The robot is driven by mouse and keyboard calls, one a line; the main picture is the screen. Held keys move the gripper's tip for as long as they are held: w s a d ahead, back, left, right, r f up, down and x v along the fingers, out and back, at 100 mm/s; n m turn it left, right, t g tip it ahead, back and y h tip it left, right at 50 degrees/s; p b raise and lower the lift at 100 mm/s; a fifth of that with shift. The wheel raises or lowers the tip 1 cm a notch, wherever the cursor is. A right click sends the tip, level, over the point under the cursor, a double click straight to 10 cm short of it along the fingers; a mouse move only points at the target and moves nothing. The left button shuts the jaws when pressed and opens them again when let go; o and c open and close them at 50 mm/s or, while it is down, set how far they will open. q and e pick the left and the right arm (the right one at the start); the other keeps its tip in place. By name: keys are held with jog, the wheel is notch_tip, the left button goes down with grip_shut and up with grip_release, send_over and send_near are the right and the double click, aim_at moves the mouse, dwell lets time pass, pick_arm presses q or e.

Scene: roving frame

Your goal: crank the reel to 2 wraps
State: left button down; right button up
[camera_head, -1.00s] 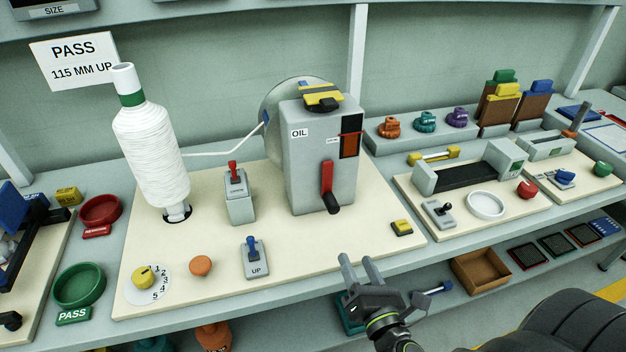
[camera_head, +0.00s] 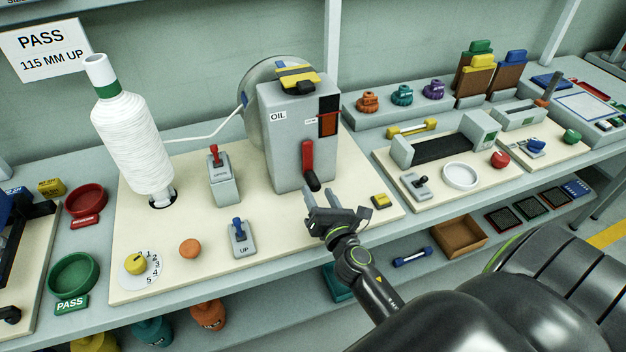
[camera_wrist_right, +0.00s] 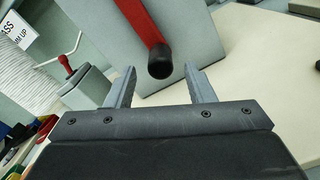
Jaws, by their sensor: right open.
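The reel machine (camera_head: 285,140) is a grey box marked OIL on a cream board. Its crank is a red arm (camera_head: 307,158) with a black knob (camera_head: 313,181) hanging at the low end. A white thread spool (camera_head: 131,140) stands at the left, with a pale line running to a disc (camera_head: 257,95) behind the box. My right gripper (camera_head: 322,196) is open just in front of and below the knob. In the right wrist view the black knob (camera_wrist_right: 160,70) shows between and beyond the two fingertips (camera_wrist_right: 160,85), not gripped. My left gripper is out of view.
A red-topped switch (camera_head: 222,175), a blue UP switch (camera_head: 242,238), an orange button (camera_head: 190,249) and a numbered yellow dial (camera_head: 136,263) sit on the board. Another board (camera_head: 475,190) with fixtures stands further right.

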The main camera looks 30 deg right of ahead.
aim_at(316, 189)
jog(key=x, duration=0.5)
grip_shut()
dwell(0.3)
